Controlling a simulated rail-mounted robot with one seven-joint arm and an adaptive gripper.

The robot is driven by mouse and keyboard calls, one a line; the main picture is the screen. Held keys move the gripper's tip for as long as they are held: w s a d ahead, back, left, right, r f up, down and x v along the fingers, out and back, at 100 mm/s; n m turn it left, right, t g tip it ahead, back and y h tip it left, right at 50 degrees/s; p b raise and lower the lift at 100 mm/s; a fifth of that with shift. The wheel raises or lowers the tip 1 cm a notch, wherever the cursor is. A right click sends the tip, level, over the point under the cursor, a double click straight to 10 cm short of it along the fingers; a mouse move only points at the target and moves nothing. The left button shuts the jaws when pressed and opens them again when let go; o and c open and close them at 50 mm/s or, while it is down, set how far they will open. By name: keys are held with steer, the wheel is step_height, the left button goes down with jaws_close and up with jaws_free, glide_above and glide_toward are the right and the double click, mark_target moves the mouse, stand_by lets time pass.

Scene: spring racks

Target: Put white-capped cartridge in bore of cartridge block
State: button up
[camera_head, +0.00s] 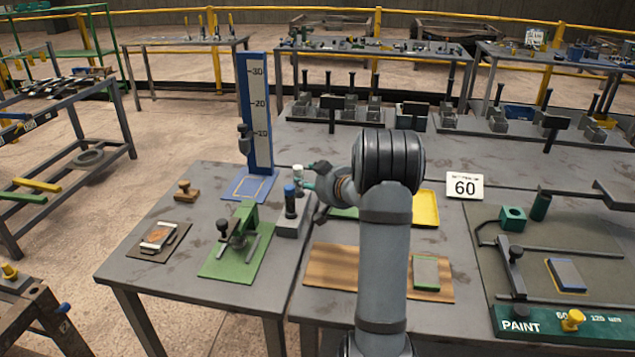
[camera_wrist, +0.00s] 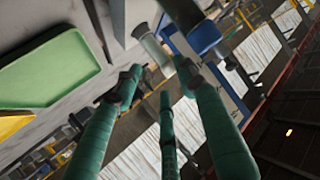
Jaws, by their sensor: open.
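The white-capped cartridge (camera_head: 298,170) shows just left of my gripper (camera_head: 316,179), above the far end of the grey cartridge block (camera_head: 288,228). In the wrist view, its pale cap and glassy body (camera_wrist: 155,50) lie by the fingertips. My gripper (camera_wrist: 152,82) has its green fingers spread open there; I cannot tell whether they touch the cartridge. A blue-capped cartridge (camera_head: 290,200) stands upright at the block's nearer part. The white-capped cartridge's lower end and the bore are not clear, so I cannot tell whether it sits in the block.
A green press stand (camera_head: 243,230) stands left of the block, with a tall blue scale (camera_head: 256,115) behind. A wooden board (camera_head: 330,268) lies in front.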

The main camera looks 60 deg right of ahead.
steer(key=v, duration=0.4)
steer(key=shift+s+a, duration=0.15)
steer(key=shift+s, duration=0.05)
